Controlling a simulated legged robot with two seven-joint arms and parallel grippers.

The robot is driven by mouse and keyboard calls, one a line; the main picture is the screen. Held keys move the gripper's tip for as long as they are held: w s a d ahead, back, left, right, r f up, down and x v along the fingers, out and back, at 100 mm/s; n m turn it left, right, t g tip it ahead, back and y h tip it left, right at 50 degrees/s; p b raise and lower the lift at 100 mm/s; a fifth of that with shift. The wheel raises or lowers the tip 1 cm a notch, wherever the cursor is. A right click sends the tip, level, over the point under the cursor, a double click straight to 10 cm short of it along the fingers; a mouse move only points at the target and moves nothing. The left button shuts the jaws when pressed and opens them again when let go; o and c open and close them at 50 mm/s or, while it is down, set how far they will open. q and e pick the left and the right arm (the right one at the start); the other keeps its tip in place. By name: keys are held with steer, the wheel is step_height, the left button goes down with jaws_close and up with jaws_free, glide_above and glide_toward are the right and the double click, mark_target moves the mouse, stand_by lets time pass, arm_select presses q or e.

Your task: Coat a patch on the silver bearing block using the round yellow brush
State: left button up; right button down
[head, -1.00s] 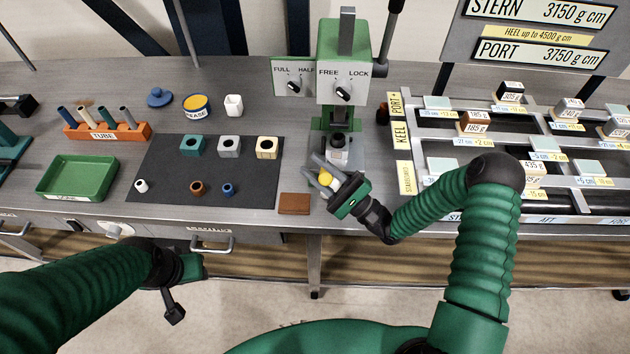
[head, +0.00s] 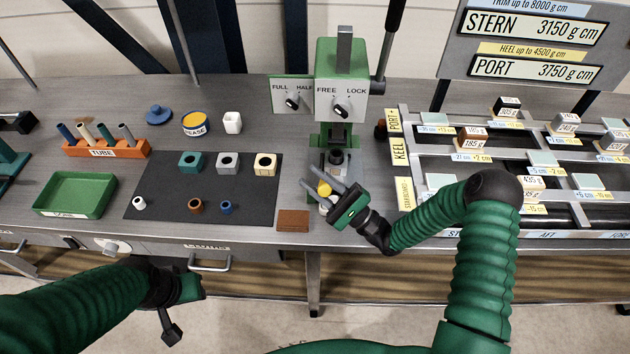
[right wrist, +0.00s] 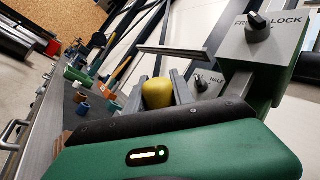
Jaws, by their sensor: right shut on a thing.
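A round yellow piece, which fits the brush, sits between the fingers of my right gripper (head: 322,183). It shows as a yellow knob (right wrist: 157,93) in the right wrist view; no bristles show. The gripper is shut on it, in front of the green press. A silver block with a dark hole (head: 228,163) stands on the dark mat, between a teal block and a cream one. A pale block with a dark top (head: 337,160) stands under the press, just behind my right gripper; I cannot tell which is the bearing block. My left gripper (head: 171,328) hangs before the bench, its fingers unclear.
The green press (head: 341,90) rises behind my right gripper. A brown pad (head: 293,221) lies left of it. The grease tin (head: 195,124), an orange tube rack (head: 105,150) and a green tray (head: 75,194) stand farther left. A weighted frame (head: 404,170) stands to the right.

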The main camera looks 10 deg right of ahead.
steer(key=shift+w+d, duration=0.15)
steer(key=shift+w, duration=0.3)
steer(key=shift+d, duration=0.1)
